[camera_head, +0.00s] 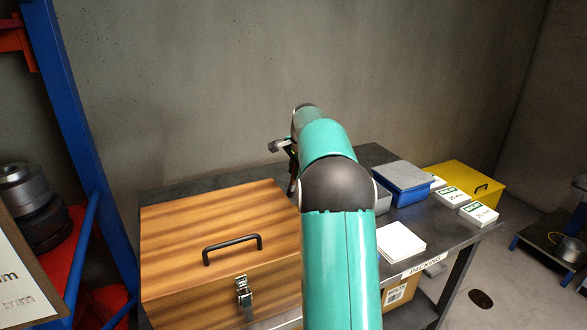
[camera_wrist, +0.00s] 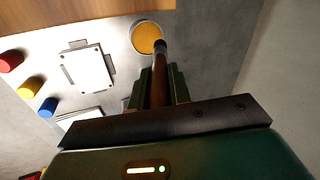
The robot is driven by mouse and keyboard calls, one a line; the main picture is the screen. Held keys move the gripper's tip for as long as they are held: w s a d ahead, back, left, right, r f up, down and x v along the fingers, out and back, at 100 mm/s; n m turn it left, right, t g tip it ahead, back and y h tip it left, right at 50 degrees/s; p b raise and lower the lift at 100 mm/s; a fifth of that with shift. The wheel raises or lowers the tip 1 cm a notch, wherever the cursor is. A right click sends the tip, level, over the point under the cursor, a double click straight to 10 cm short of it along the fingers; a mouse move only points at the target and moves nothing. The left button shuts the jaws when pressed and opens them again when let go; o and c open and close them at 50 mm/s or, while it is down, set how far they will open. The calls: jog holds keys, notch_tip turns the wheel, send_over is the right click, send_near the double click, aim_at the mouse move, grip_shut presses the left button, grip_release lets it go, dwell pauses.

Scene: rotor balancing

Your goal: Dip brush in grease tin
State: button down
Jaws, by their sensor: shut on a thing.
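The grease tin (camera_wrist: 146,35) shows in the wrist view as a round, amber-filled disc at the top middle. The brush (camera_wrist: 159,78) has a brown handle and a dark far end. My gripper (camera_wrist: 157,88) is shut on it. The brush's far end overlaps the lower right edge of the tin in the wrist view; I cannot tell whether it touches the grease or is above it. In the head view my arm hides the tin and most of my gripper, above the far part of the table.
A wooden case (camera_head: 220,245) fills the table's left. A blue bin (camera_head: 402,183), a yellow case (camera_head: 468,182) and white boxes (camera_head: 479,214) stand at right. The wrist view shows red (camera_wrist: 11,60), yellow (camera_wrist: 29,87) and blue (camera_wrist: 48,107) cylinders beside a white plate (camera_wrist: 87,66).

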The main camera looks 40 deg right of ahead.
jog(key=shift+s+f, duration=0.25)
jog(key=shift+s, duration=0.1)
notch_tip(320, 180, down, 2)
jog(key=shift+w, duration=0.1)
jog(key=shift+f, duration=2.05)
jog(key=shift+r, duration=3.55)
